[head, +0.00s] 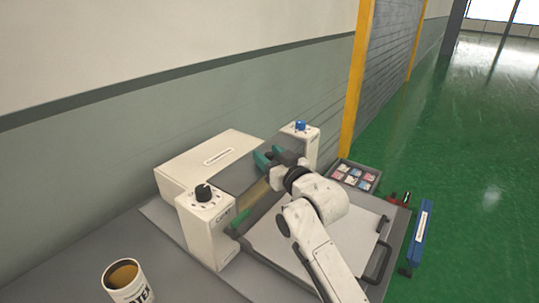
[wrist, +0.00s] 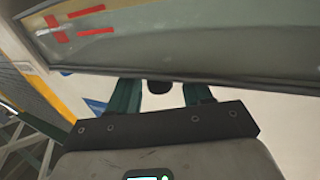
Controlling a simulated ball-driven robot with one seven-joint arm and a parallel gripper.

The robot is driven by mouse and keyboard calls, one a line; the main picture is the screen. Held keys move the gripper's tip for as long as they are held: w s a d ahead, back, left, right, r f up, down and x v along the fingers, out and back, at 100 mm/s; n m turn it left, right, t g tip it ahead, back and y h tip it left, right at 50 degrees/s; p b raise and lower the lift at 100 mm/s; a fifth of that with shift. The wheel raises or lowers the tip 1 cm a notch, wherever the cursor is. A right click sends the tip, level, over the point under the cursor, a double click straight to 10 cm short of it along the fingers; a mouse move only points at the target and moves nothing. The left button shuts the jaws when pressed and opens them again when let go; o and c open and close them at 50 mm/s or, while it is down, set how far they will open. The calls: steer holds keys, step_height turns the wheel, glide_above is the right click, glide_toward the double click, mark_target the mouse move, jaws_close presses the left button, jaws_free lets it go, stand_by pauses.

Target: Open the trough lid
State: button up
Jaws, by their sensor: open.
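The trough lid (head: 237,166) is a dark grey panel between the two white end housings of a bench machine. In the wrist view a grey-green panel with red marks (wrist: 170,42), which looks like the lid, crosses the top. My gripper (head: 267,158) has teal fingers and is over the lid's right part in the head view. In the wrist view my gripper (wrist: 160,90) is open, its fingers spread on either side of a small dark knob (wrist: 158,87). The fingertips end at the panel's dark edge and are partly hidden. Contact cannot be told.
The left housing (head: 208,222) has a black knob; the right housing (head: 300,142) has a blue one. A white board with a black handle (head: 380,262) lies in front.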

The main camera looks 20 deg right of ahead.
steer(key=shift+w, duration=0.1)
jaws_close()
stand_by(0.4)
